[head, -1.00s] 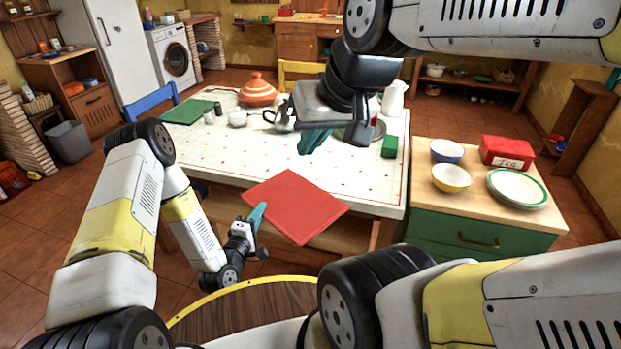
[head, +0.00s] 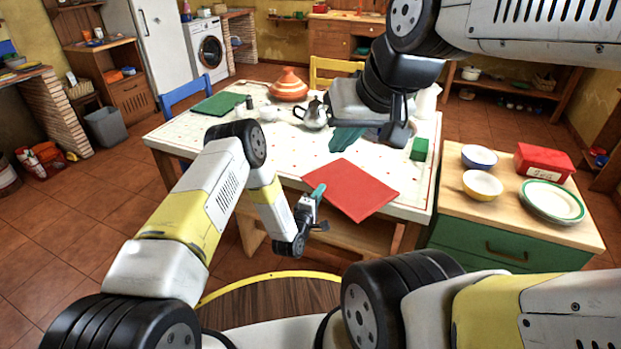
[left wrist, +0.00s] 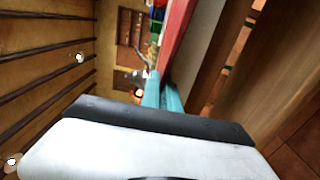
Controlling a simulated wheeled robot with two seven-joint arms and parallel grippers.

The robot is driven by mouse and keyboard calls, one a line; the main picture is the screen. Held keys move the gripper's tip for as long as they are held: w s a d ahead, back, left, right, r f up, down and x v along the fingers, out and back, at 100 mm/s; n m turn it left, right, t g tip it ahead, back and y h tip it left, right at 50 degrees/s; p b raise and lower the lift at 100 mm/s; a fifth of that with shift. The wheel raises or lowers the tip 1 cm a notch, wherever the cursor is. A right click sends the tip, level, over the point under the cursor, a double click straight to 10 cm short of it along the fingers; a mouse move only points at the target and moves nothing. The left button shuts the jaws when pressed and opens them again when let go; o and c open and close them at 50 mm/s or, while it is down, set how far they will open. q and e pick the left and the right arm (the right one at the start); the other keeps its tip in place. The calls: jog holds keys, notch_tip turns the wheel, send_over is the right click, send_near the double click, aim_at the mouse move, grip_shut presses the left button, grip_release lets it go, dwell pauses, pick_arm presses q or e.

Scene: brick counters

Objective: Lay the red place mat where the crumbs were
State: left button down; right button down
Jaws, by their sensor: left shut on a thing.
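The red place mat (head: 351,190) is a flat, stiff-looking rectangle at the table's front edge, its near corner sticking out past the edge. I cannot tell whether it touches the tabletop. My left gripper (head: 319,191) is shut on its left edge; in the left wrist view the mat (left wrist: 174,35) runs up from the teal fingers (left wrist: 162,92). My right gripper (head: 346,139) hangs over the table behind the mat, its teal fingers seen from a side that hides whether they are open. No crumbs can be made out on the white, red-dotted table (head: 270,150).
On the table are a green mat (head: 218,103), an orange tagine (head: 289,85), a silver teapot (head: 313,114) and a green block (head: 419,149). A side counter (head: 463,205) at right holds two bowls, a red box (head: 545,166) and plates (head: 553,201).

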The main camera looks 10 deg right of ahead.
pick_arm(q)
jog(key=shift+f, duration=0.45)
jog(key=shift+f, duration=0.15)
jog(key=c, duration=1.6)
grip_release()
